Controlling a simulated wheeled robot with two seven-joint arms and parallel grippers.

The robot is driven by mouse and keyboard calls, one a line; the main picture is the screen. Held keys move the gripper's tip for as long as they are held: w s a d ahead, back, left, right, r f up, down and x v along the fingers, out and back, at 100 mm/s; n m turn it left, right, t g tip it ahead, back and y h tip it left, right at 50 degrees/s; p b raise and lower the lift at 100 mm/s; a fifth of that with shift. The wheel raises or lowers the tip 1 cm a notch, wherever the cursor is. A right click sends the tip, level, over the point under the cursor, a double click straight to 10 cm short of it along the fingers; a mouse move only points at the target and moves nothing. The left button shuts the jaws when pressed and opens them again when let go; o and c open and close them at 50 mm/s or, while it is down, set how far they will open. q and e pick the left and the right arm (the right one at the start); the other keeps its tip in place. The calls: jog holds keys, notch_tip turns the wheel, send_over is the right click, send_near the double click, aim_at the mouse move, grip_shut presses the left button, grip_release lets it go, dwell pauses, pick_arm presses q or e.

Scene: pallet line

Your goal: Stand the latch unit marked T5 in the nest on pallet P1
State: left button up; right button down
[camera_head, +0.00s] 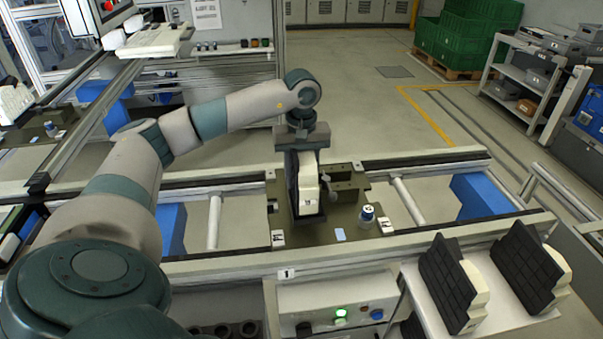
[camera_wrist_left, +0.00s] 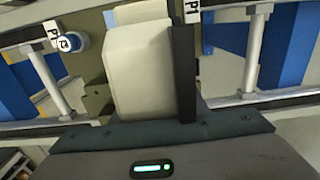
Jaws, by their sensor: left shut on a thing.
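My left gripper (camera_head: 304,158) comes down over the pallet and is shut on a cream latch unit (camera_head: 308,190) with a dark backing plate. The unit hangs upright, its lower end over or at the olive pallet (camera_head: 345,222). I cannot tell whether it touches the pallet. In the left wrist view the unit (camera_wrist_left: 139,75) fills the middle, its dark plate on the right. Its T5 mark is not legible. White tags on the pallet read P1 in the wrist view. The nest is mostly hidden behind the unit and gripper; dark olive blocks (camera_head: 347,180) stand beside it.
A small white-and-blue cylinder (camera_head: 367,214) stands on the pallet's front right. Two more latch units (camera_head: 450,285) (camera_head: 530,265) lean on a white shelf at front right. The conveyor rails (camera_head: 235,263) run either side of the pallet. A control box with a green light stands below.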

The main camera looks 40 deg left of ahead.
pick_arm(q)
jog(key=shift+f, duration=0.1)
jog(key=shift+f, duration=0.15)
jog(key=o, duration=1.2)
jog(key=shift+o, duration=0.2)
